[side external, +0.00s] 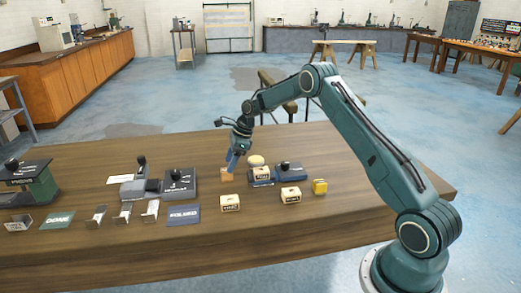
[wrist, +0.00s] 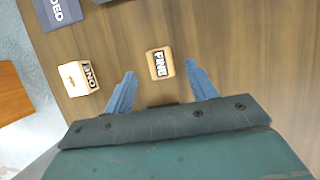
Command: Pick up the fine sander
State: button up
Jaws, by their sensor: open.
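The fine sander is a small wooden block (wrist: 158,63) with "FINE" in dark letters on its top. It sits on the wooden table and lies between and just beyond my gripper's two blue fingertips (wrist: 161,68) in the wrist view. My gripper is open, with a finger to either side of the block and nothing held. In the side external view my gripper (side external: 233,163) points down just above the block (side external: 227,176) and partly covers it. I cannot tell whether the fingers touch it.
A similar lettered block (wrist: 78,78) stands to the left in the wrist view. In the side external view, other blocks (side external: 230,203) (side external: 290,195), a yellow block (side external: 320,187) and dark blue trays (side external: 180,184) stand nearby. A dark label plate (side external: 184,215) lies front left. The table's right side is clear.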

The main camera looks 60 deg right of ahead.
jog(key=shift+x, duration=2.5)
jog(key=shift+d, duration=0.1)
jog(key=c, duration=1.1)
jog(key=shift+o, duration=0.2)
jog(key=shift+r, duration=0.1)
jog(key=shift+r, duration=4.95)
